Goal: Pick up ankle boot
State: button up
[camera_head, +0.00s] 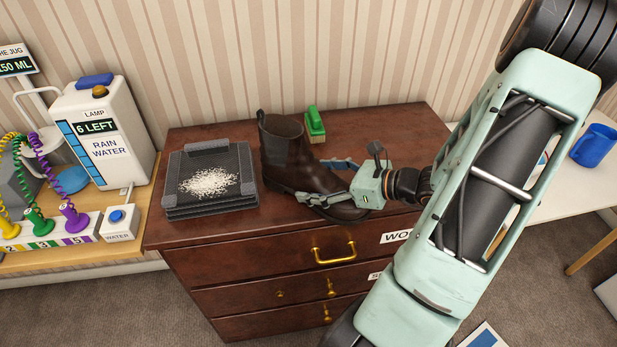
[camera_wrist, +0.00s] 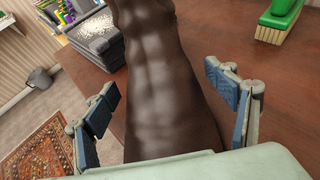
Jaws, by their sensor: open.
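The dark brown ankle boot (camera_head: 284,152) stands upright on the wooden chest of drawers, its shaft toward the wall and its toe toward my arm. My gripper (camera_head: 322,180) is open at the boot's front part, with one finger on each side of it. In the wrist view the boot's upper (camera_wrist: 165,95) runs between the two blue-padded fingers of my gripper (camera_wrist: 168,102). A gap shows between the boot and the right finger; the left finger is close to the boot. My gripper's body hides part of the toe.
The chest of drawers (camera_head: 390,125) also holds a dark tray stack (camera_head: 247,185) with white grains left of the boot and a green brush (camera_head: 315,124) behind it. A rain water dispenser (camera_head: 108,145) stands at left. A blue mug (camera_head: 593,146) is on the white table at right.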

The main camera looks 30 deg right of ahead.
jog(key=c, duration=1.8)
jog(key=shift+c, duration=0.2)
jog(key=shift+r, duration=0.1)
